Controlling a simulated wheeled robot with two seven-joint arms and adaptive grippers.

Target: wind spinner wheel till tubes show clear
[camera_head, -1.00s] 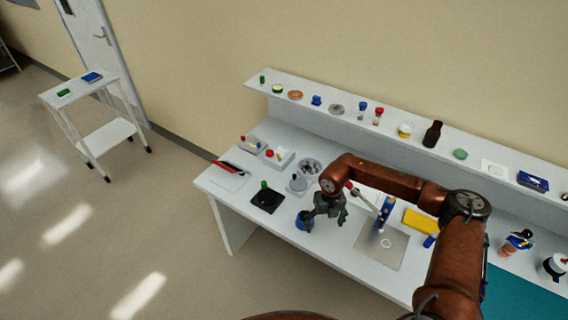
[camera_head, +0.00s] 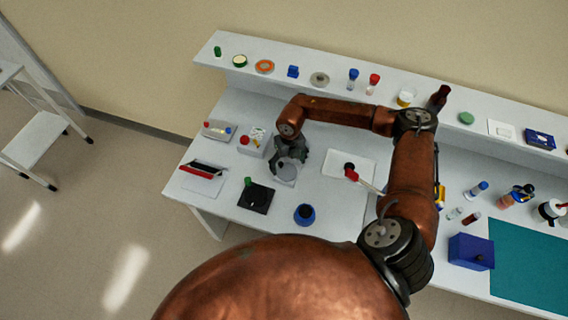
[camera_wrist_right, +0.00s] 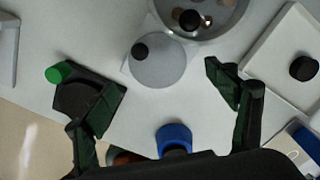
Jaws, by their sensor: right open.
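The spinner wheel appears to be the grey disc (camera_wrist_right: 158,60) with a black knob near its left edge, in the right wrist view. Beyond it is a round grey bowl (camera_wrist_right: 200,32) with a dark centre knob and small orange and pale pieces that may be the tubes; I cannot tell whether they are clear. In the head view, the disc (camera_head: 286,171) lies under my right gripper (camera_head: 288,162), which hides the bowl. My right gripper (camera_wrist_right: 150,95) is open and empty, its fingers spread on either side, short of the disc. My left gripper is out of view.
A black block with a green knob (camera_head: 256,197) stands left of the gripper and a blue cup (camera_head: 305,215) in front. A white tray (camera_head: 364,163) is at right; a white rack (camera_head: 252,147) is behind left. A shelf (camera_head: 325,87) runs along the back.

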